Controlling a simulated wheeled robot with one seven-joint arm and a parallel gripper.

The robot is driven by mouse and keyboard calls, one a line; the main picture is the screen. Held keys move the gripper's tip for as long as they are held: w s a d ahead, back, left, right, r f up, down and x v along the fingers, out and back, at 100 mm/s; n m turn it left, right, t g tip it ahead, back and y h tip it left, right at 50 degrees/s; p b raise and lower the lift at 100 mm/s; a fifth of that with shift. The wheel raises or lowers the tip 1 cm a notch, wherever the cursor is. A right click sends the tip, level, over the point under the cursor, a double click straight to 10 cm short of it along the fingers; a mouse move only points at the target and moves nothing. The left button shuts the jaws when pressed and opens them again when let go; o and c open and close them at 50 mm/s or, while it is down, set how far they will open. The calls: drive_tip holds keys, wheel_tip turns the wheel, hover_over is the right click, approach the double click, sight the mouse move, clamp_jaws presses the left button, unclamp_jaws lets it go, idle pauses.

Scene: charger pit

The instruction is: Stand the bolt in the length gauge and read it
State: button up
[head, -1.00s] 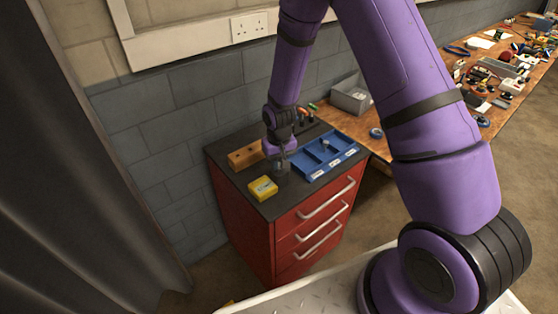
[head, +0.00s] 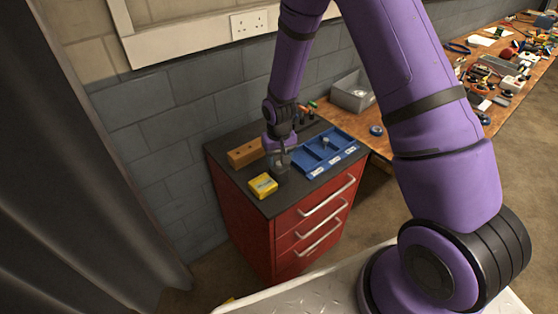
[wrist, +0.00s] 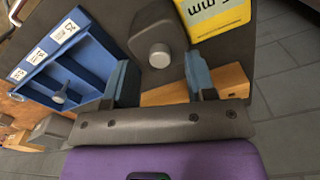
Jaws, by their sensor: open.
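My gripper (wrist: 160,78) is open, its two blue-grey fingers apart with nothing gripped between them. Just beyond the fingertips, a silver round bolt head (wrist: 160,57) shows end-on at the dark grey gauge block (wrist: 155,22), apart from both fingers. The bolt's shank is hidden. The yellow readout box (wrist: 215,14) beside the block shows "mm"; its number is cut off by the frame edge. In the head view, the yellow box (head: 263,185) sits on the cabinet top, in front of my gripper (head: 279,164), which is low over the surface.
A blue tray (head: 312,172) with labelled compartments lies just right of my gripper; another bolt (wrist: 58,97) is in it. A wooden block (head: 244,154) lies behind left. A grey bin (head: 352,92) and a cluttered bench extend right. The wall is close behind.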

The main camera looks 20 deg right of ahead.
sight(279, 163)
wheel_tip(279, 163, up, 9)
drive_tip(key=shift+r, duration=0.15)
